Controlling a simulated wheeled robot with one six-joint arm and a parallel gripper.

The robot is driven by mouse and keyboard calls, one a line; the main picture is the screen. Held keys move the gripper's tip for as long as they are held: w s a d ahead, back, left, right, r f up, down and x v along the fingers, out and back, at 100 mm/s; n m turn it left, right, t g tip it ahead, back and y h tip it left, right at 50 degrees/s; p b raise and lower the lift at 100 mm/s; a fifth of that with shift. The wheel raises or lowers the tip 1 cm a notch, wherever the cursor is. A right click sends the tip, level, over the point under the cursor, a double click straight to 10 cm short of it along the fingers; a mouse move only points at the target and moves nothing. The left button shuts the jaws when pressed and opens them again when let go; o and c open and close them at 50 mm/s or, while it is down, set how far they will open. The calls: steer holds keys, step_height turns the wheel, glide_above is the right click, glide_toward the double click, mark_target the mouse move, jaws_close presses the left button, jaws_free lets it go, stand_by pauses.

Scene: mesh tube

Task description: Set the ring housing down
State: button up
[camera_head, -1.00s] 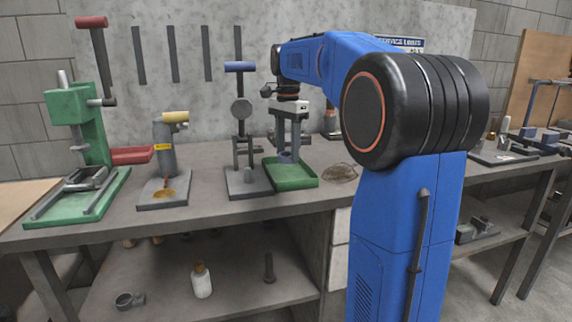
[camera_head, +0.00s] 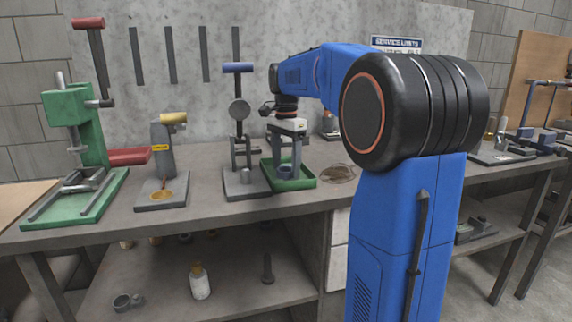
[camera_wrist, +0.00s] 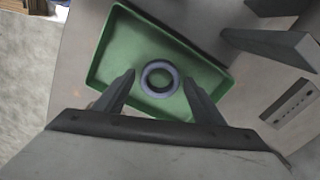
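The ring housing (camera_head: 285,172) is a small blue-grey ring. It rests in the green tray (camera_head: 306,184) on the workbench. In the wrist view the ring housing (camera_wrist: 148,79) lies flat near the middle of the tray (camera_wrist: 104,55), its hole facing the camera. My gripper (camera_head: 286,163) points down over the tray. In the wrist view my gripper (camera_wrist: 159,78) is open, one finger on each side of the ring, with a visible gap on both sides. Nothing of the ring's top is hidden.
A grey press with a blue handle (camera_head: 239,68) stands just left of the tray.

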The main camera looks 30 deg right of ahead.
steer(key=shift+r, duration=0.1)
step_height(320, 180, up, 12)
steer(key=s+a+f+n+t, duration=0.1)
steer(key=s+a+f+n, duration=0.35)
steer(key=s, duration=0.35)
steer(key=s+a+f+n+t, duration=0.1)
steer(key=s+a+f+n, duration=0.3)
steer(key=s+a+f, duration=0.3)
steer(key=s+a+f+n+t, duration=0.2)
steer(key=s+a+f+n, duration=0.2)
steer(key=s+f+n, duration=0.4)
steer(key=s+f, duration=0.7)
steer(key=f, duration=0.2)
steer(key=shift+a+t, duration=0.15)
steer(key=shift+t, duration=0.25)
steer(key=shift+s, duration=0.1)
